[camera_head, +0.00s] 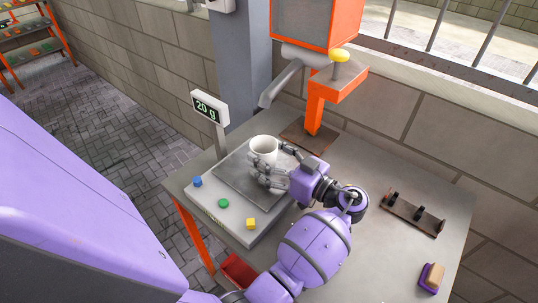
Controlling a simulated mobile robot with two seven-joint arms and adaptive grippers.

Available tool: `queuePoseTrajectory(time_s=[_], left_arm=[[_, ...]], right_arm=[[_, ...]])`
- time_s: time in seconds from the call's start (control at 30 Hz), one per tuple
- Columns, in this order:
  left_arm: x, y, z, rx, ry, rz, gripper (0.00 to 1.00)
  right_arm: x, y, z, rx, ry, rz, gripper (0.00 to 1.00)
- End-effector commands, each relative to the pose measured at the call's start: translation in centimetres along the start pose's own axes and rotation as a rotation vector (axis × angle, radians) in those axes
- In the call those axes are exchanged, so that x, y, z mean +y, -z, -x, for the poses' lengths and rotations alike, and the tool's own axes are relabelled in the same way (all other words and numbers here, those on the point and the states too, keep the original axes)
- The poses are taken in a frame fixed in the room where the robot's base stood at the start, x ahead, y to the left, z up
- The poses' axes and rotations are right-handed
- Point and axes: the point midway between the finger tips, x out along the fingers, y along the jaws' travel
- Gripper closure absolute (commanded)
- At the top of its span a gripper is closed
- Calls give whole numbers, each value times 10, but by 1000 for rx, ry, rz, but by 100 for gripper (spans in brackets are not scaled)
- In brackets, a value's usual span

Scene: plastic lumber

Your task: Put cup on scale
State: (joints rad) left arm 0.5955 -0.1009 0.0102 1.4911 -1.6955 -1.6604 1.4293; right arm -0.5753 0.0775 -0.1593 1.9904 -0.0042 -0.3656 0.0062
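The white cup (263,148) stands upright at the back of the scale's dark square plate (236,184). The scale (225,222) is a light-grey box on the table, with blue, green and yellow buttons along its front. Its raised display (209,107) reads 20 g. Whether a fingertip touches the cup is hard to tell. My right gripper is not in view.
The metal table (385,262) has free room on the right. A dark rack (412,213) and a purple-and-tan brush-like object (431,277) lie there. An orange machine post (316,108) stands behind the scale. A red tray (238,271) is at the front edge.

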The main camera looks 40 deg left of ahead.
Motion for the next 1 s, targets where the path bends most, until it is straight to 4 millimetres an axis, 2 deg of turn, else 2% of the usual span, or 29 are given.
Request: queuePoseTrajectory(time_s=[0.23,0.33,0.7,0.83,1.0], left_arm=[[0,1,0,0,0,1,30],[0,7,0,0,0,3,30],[0,-1,60,-3,-2,-2,30],[0,1,72,-1,0,-2,30],[0,3,76,-1,0,0,30]], right_arm=[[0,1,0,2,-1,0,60],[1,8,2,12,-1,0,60],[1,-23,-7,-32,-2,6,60],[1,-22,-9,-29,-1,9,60],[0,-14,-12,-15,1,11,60]])
